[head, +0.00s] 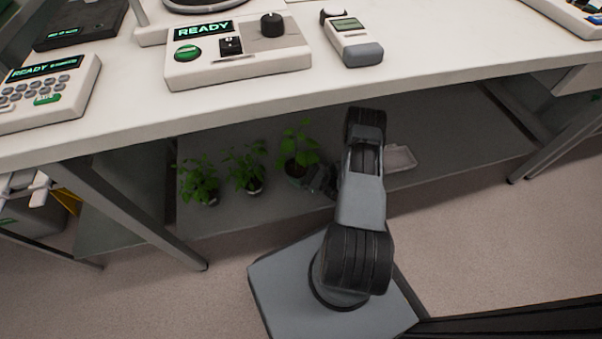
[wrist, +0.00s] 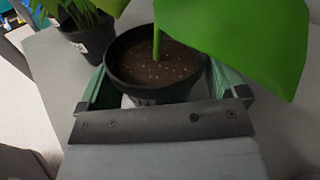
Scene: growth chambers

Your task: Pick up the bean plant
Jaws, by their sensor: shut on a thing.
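The bean plant (head: 298,152), broad-leaved in a dark round pot, is the rightmost of three potted plants on the grey shelf under the bench. My gripper (head: 318,181) reaches in from the right and is at its pot. In the wrist view the dark pot (wrist: 154,92) with brown speckled soil sits between the green fingers of my gripper (wrist: 158,78), which is shut on it. The pot looks upright. A large green leaf (wrist: 245,40) hides part of the right finger. I cannot tell whether the pot is clear of the shelf.
Two other potted plants, a middle one (head: 246,168) and a left one (head: 199,182), stand close by on the left. A pale tray (head: 399,158) lies on the shelf (head: 440,125) to the right. The white bench top (head: 420,60) overhangs it all, with a metal leg (head: 130,215) at left.

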